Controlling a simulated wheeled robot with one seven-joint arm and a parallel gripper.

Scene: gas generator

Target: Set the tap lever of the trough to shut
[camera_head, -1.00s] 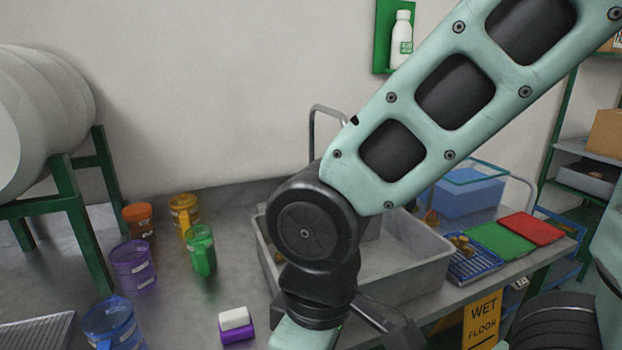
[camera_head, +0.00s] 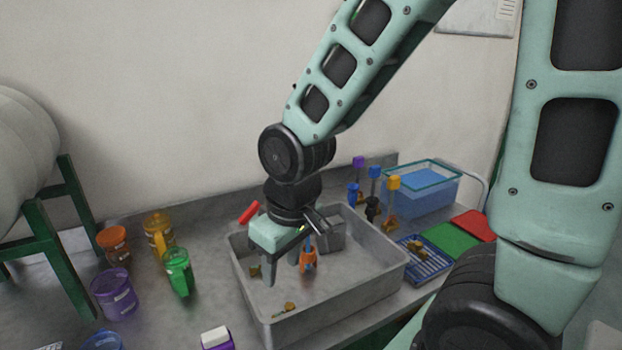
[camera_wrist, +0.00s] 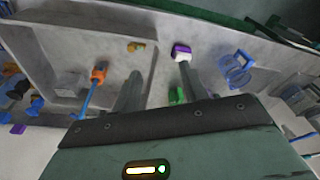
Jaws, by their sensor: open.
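The trough (camera_head: 393,272) is a grey rectangular basin on the bench, below my arm in the head view. It also shows in the wrist view (camera_wrist: 105,19). A red bar (camera_head: 250,212), which looks like the tap lever, slants up to the right behind the trough's back left edge, just left of my wrist. The rest of the tap is hidden behind my arm. I do not make out the lever in the wrist view. My gripper (camera_head: 288,265) points down over the trough, open and empty. Its two fingers also show in the wrist view (camera_wrist: 160,75).
An orange-headed tool (camera_head: 308,260) with a blue handle is in the trough close to my fingers, near a grey block (camera_head: 332,237). Small brass-coloured pieces (camera_head: 285,310) lie in it. Orange, yellow, purple and green (camera_head: 178,272) vessels stand left. A blue water tank (camera_head: 420,190) stands right.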

